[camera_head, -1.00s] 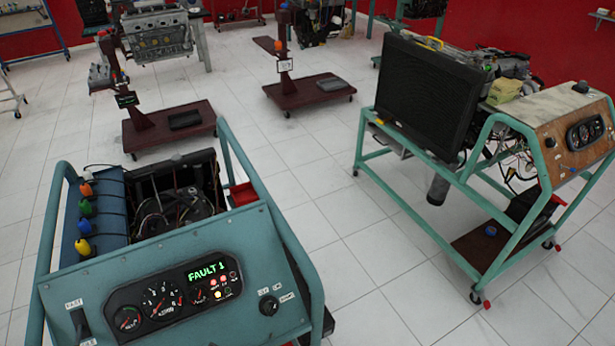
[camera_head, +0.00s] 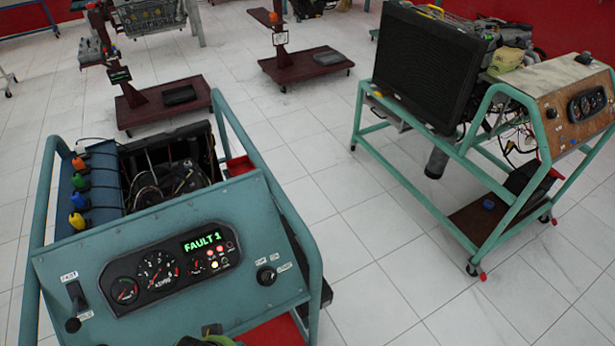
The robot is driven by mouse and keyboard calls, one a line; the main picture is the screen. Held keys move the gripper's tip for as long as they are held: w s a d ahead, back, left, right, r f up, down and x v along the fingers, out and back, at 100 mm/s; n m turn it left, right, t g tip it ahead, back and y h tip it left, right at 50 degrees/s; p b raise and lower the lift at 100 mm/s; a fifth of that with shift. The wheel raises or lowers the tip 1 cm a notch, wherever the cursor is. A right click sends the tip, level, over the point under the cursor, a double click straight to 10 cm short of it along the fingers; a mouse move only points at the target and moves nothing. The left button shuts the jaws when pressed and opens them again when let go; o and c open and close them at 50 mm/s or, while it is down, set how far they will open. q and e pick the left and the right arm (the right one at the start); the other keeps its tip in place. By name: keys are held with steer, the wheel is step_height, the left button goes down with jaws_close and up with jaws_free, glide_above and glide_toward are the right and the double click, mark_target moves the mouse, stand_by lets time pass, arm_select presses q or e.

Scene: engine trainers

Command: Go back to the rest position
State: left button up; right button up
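Neither of my grippers shows clearly in the head view. The near teal engine trainer (camera_head: 150,245) stands at the lower left. Its black gauge cluster (camera_head: 172,275) shows a green "FAULT 1" readout (camera_head: 203,242) and lit warning lamps. A switch (camera_head: 76,297) is at the panel's left and a rotary knob (camera_head: 266,275) at its right. Orange (camera_head: 78,164), green, blue and yellow caps line the trainer's left side. A dark and greenish object (camera_head: 212,338) is cut off at the bottom edge; I cannot tell what it is.
A second teal trainer frame (camera_head: 528,150) with a large black radiator (camera_head: 425,68) stands at the right. Dark red wheeled stands (camera_head: 165,112) (camera_head: 305,65) are at the back. White tiled floor (camera_head: 345,230) lies open between the two trainers.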

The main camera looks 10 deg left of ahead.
arm_select(q)
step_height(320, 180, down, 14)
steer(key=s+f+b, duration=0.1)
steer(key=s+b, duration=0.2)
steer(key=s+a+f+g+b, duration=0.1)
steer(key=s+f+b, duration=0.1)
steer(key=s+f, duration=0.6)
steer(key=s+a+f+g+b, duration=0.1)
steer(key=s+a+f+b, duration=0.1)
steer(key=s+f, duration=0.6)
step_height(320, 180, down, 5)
steer(key=shift+b, duration=0.7)
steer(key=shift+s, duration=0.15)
